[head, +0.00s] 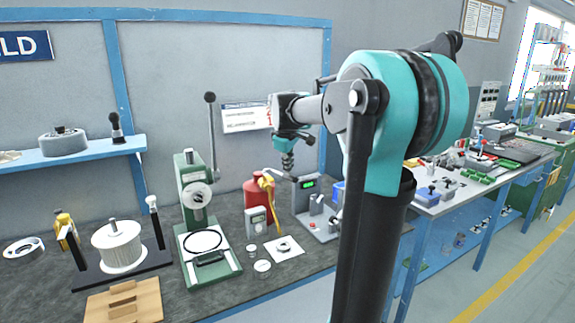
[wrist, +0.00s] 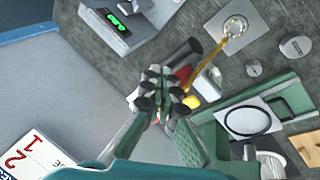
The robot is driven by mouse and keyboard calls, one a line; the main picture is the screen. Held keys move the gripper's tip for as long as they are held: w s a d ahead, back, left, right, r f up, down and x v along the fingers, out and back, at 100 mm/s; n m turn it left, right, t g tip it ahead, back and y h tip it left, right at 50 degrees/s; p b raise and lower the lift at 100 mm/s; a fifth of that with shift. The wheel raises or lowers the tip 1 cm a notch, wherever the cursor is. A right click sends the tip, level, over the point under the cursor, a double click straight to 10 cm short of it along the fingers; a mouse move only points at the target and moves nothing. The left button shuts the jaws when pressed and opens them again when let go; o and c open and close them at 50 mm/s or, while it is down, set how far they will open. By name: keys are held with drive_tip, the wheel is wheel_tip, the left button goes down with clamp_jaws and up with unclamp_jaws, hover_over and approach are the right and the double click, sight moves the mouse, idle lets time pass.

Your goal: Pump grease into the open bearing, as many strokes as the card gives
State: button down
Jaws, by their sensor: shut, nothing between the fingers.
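A red grease pump (head: 257,196) stands on the bench, and its yellow hose (head: 271,205) runs down toward the bearing (head: 284,246) on a white sheet. In the wrist view the hose (wrist: 208,72) ends at or over the bearing (wrist: 235,25); contact is unclear. The pump body (wrist: 184,73) is mostly hidden there behind my gripper (wrist: 162,78). My gripper (head: 289,168) is shut and empty, above the pump and its dark lever; touching cannot be told. The card (head: 240,118) on the wall is partly covered by my arm. In the wrist view, the card (wrist: 32,155) shows red figures 2 and 1.
A green press (head: 195,205) with a tall lever stands left of the pump. A grey unit with a green display (head: 307,184) stands right.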

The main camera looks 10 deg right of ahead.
drive_tip(key=shift+s+d+f, duration=0.1)
drive_tip(key=shift+s+f, duration=0.15)
drive_tip(key=shift+f, duration=0.3)
drive_tip(key=shift+s+d+f, duration=0.1)
drive_tip(key=shift+s+f, duration=0.15)
drive_tip(key=shift+f, duration=0.25)
idle(1.3)
drive_tip(key=shift+r, duration=0.15)
idle(0.3)
drive_tip(key=shift+w+a+r, duration=0.15)
drive_tip(key=shift+w+r, duration=0.4)
drive_tip(key=shift+r, duration=0.55)
drive_tip(key=shift+w+a+r, duration=0.2)
drive_tip(key=shift+w+r, duration=0.35)
drive_tip(key=shift+r, duration=0.6)
drive_tip(key=shift+w+a+r, duration=0.15)
drive_tip(key=shift+w+r, duration=0.4)
drive_tip(key=shift+r, duration=0.55)
drive_tip(key=shift+r, duration=0.1)
wheel_tip(320, 180, up, 4)
hover_over(282, 174)
drive_tip(key=shift+s+r, duration=0.15)
idle(0.4)
drive_tip(key=shift+w+a+r, duration=0.1)
drive_tip(key=shift+w+r, duration=0.3)
drive_tip(key=shift+r, duration=0.45)
drive_tip(key=shift+w+a+r, duration=0.1)
drive_tip(key=shift+w+r, duration=0.3)
drive_tip(key=shift+r, duration=0.45)
